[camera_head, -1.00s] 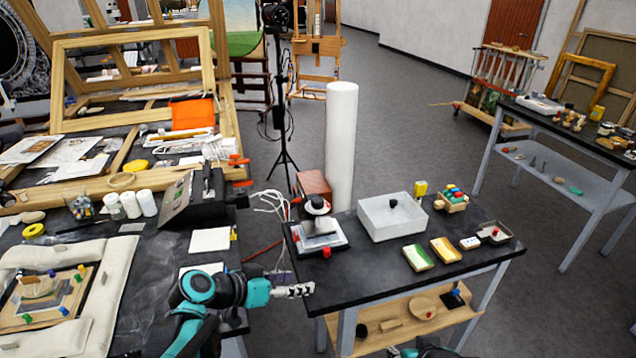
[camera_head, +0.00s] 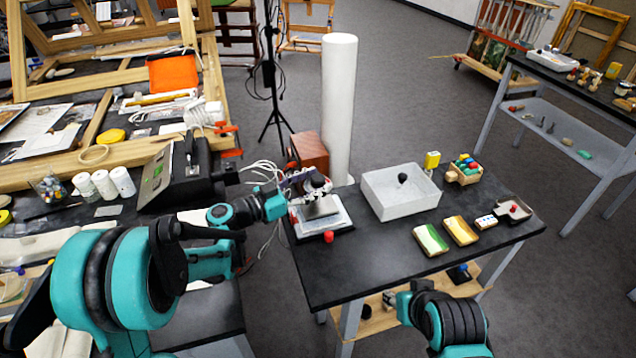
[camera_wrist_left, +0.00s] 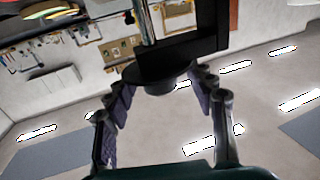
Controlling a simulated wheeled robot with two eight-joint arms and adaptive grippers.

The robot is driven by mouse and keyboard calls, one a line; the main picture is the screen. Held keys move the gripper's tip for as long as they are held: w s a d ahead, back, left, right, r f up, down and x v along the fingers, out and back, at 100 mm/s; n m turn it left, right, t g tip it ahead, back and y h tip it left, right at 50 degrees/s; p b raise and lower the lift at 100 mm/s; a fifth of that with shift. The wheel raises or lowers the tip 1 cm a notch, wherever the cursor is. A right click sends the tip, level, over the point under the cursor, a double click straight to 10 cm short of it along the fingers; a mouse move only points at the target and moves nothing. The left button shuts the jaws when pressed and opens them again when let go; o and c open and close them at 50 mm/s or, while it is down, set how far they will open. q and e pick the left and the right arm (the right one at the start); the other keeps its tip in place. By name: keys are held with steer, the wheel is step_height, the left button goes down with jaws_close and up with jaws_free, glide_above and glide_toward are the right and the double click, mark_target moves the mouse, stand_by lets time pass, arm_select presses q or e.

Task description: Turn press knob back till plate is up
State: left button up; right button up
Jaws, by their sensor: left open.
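The press (camera_head: 322,222) stands at the left end of the small black table, with a light flat plate on its base and a grey block above it. Its dark rounded knob (camera_head: 316,183) sits on top, partly hidden by my left gripper (camera_head: 303,182). In the left wrist view the dark round knob (camera_wrist_left: 168,82) lies between the open fingers of the left gripper (camera_wrist_left: 166,100); contact cannot be told. A red knob (camera_head: 328,237) is at the press's front edge. My right gripper (camera_head: 391,301) is low by the table's front, small and partly hidden.
A white bin (camera_head: 400,200) with a dark item stands right of the press. A reddish-brown box (camera_head: 310,151) and a tall white cylinder (camera_head: 339,110) are behind. The table's front left is clear.

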arm_select(q)
steer(key=shift+w+d, duration=0.35)
steer(key=shift+d, duration=0.2)
steer(key=shift+c, duration=0.4)
steer(key=c, duration=1.1)
steer(key=shift+n+t, duration=0.3)
steer(key=shift+t, duration=0.1)
steer(key=shift+c, duration=0.2)
